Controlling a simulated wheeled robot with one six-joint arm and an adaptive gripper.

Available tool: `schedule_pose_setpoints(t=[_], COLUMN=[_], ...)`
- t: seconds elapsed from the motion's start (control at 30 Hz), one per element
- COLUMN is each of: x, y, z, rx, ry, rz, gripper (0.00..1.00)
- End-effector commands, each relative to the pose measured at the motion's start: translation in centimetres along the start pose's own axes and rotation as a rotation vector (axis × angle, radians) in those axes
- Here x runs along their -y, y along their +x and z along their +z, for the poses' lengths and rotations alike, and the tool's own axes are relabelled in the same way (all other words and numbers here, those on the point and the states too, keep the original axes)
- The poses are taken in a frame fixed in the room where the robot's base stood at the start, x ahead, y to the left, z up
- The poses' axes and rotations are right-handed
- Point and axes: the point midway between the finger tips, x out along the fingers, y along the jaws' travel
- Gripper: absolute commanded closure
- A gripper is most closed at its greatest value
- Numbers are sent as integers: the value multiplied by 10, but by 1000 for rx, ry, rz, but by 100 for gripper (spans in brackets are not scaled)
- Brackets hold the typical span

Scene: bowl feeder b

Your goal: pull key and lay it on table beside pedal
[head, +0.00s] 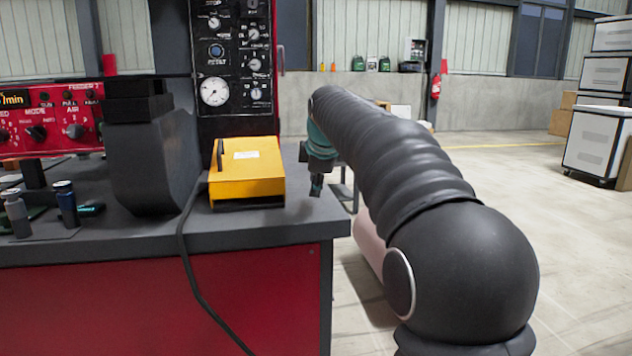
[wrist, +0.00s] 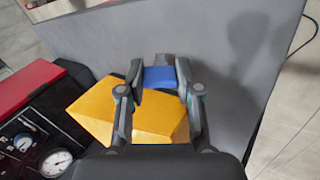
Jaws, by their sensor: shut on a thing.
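My gripper (head: 316,182) hangs from the arm at the right end of the table (head: 240,228), to the right of the yellow pedal (head: 250,190). In the wrist view its two fingers are shut on the blue key (wrist: 160,77).
A black instrument panel with gauges (head: 213,92) stands behind the pedal. A dark grey hopper (head: 150,160) and small bottles (head: 65,203) are to the left. A black cable runs from the pedal over the front edge. Bare tabletop (wrist: 235,75) lies around the fingers.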

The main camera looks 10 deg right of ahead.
Motion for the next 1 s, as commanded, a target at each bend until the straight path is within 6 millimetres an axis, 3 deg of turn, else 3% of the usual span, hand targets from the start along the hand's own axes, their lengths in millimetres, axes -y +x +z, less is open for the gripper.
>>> schedule_pose_setpoints(t=[0.73, 0.77, 0.8, 0.87, 1.0], x=[8, 7, 7, 7, 7], y=[11, 10, 10, 10, 10], z=[2, 1, 1, 1, 1], rx=[0, 0, 0, 0, 0], ry=[0, 0, 0, 0, 0], rz=[0, 1, 1, 1, 0], gripper=[100, 59, 49, 37, 37])
